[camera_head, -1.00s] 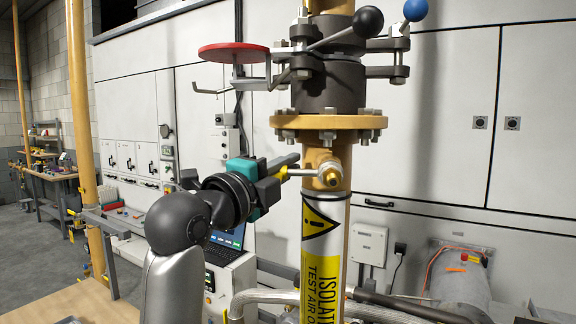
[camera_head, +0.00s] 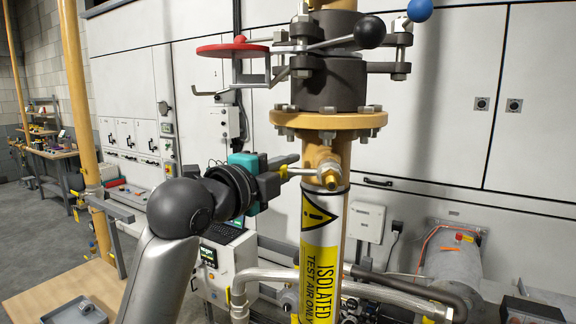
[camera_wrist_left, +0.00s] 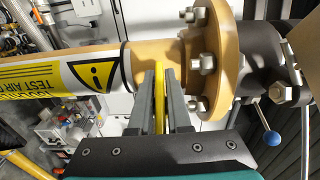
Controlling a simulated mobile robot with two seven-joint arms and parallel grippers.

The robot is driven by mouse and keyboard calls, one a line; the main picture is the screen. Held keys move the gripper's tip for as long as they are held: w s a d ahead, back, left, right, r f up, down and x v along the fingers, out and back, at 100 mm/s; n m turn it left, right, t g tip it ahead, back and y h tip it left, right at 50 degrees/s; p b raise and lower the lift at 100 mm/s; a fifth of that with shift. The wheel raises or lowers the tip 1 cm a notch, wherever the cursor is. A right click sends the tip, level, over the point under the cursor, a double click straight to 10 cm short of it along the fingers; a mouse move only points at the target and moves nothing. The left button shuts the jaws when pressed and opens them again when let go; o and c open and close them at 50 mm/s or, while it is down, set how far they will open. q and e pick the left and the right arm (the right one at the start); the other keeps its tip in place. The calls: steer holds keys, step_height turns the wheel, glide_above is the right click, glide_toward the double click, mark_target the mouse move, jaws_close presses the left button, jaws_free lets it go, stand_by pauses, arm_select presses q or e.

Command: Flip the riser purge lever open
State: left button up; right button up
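The riser purge lever is a thin yellow handle (camera_head: 284,174) on a metal stem, reaching left from the small brass valve (camera_head: 331,178) on the yellow riser, just below the bolted flange. My left gripper (camera_head: 287,165) comes in from the left at lever height. In the left wrist view, the yellow lever (camera_wrist_left: 159,88) lies lengthwise between the two grey fingers (camera_wrist_left: 160,95), which sit close on both sides of it. The fingers look shut on it. Part of the lever is hidden by the fingers in the head view. My right gripper is not in view.
Above the flange (camera_head: 328,121) are a red handwheel (camera_head: 232,50) and levers with black (camera_head: 369,32) and blue (camera_head: 419,10) knobs. Below is a yellow warning label (camera_head: 318,265). Braided hoses (camera_head: 290,278) cross lower down.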

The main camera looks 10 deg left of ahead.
arm_select(q)
steer(key=o, duration=0.3)
steer(key=shift+o, duration=0.2)
steer(key=shift+s, duration=0.1)
steer(key=b+v, duration=0.9)
steer(key=v, duration=0.6)
stand_by(0.3)
